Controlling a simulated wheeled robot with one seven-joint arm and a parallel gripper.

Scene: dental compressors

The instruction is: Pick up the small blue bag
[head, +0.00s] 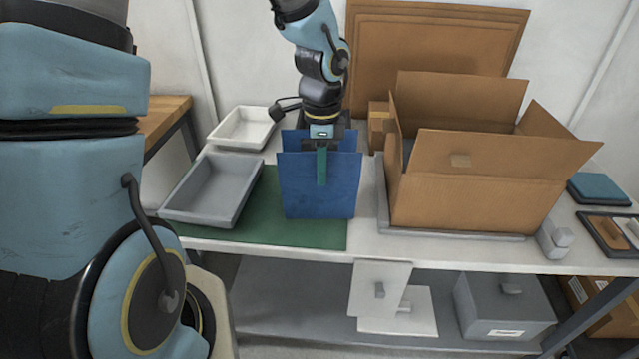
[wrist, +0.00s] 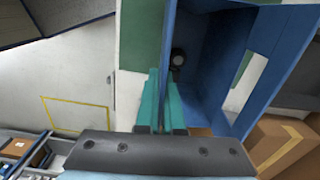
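The small blue bag (head: 300,195) is open-topped and upright above the green mat in the head view, and its base appears to rest there. In the wrist view I look down into the bag (wrist: 205,50); a dark round thing (wrist: 177,58) shows inside. My gripper (head: 322,180) points down at the bag's near wall, with one teal finger in front of it. In the wrist view my gripper's fingers (wrist: 162,80) are close together, one on each side of the wall's edge, and appear shut on it. The fingertips are partly hidden against the bag.
A grey tray (head: 165,212) lies left of the bag, partly on the green mat (head: 250,232), with a white tray (head: 215,137) behind it. A large open cardboard box (head: 470,190) stands close on the right. The table's front edge (head: 300,251) is bare.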

